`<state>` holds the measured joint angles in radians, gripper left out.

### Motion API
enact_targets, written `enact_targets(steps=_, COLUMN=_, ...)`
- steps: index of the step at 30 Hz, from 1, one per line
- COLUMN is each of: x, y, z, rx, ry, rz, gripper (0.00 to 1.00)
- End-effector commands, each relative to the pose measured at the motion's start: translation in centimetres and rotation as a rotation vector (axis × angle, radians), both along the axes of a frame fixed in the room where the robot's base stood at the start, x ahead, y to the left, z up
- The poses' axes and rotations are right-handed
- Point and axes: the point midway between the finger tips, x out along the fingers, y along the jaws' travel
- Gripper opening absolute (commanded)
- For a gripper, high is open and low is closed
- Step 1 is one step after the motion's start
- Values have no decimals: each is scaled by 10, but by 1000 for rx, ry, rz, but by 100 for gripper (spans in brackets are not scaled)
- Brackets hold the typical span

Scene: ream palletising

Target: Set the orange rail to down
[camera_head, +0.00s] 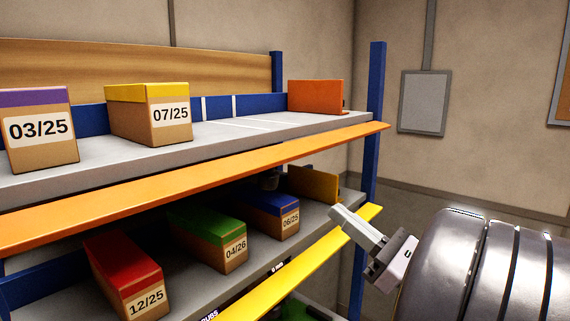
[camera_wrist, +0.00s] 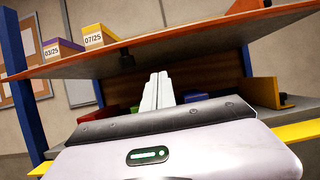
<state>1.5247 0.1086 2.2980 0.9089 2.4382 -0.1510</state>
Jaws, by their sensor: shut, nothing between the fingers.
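The orange rail (camera_head: 200,178) runs along the front edge of the upper shelf (camera_head: 235,133). In the head view it looks like a long flat strip jutting outward from that edge, not hanging down. My gripper (camera_head: 345,220) is at the right, below the orange rail's right end and close to the yellow rail (camera_head: 310,262) of the lower shelf. In the wrist view the fingers of my gripper (camera_wrist: 157,92) are shut and empty, pointing toward the shelving below an orange-edged board. I cannot tell whether the fingers touch anything.
Purple-topped (camera_head: 40,128) and yellow-topped (camera_head: 150,115) boxes and an orange upright plate (camera_head: 316,96) stand on the upper shelf. Red (camera_head: 125,275), green (camera_head: 208,238) and blue (camera_head: 270,215) topped boxes sit below. A blue post (camera_head: 375,90) stands at the right end.

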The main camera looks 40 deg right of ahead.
Motion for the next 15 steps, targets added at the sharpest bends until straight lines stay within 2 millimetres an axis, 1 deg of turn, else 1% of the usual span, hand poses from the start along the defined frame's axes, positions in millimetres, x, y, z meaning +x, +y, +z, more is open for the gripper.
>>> enact_targets(steps=1, x=10, y=2, z=10, rx=-1, ry=1, rz=6, gripper=0)
enact_targets(steps=9, x=65, y=7, z=34, rx=0, ry=3, rz=9, gripper=0)
enact_targets(steps=11, x=76, y=8, z=39, rx=0, ry=4, rz=8, gripper=0)
enact_targets(steps=12, x=72, y=7, z=48, rx=-2, ry=4, rz=4, gripper=0)
enact_targets(steps=15, x=69, y=7, z=61, rx=-1, ry=4, rz=4, gripper=0)
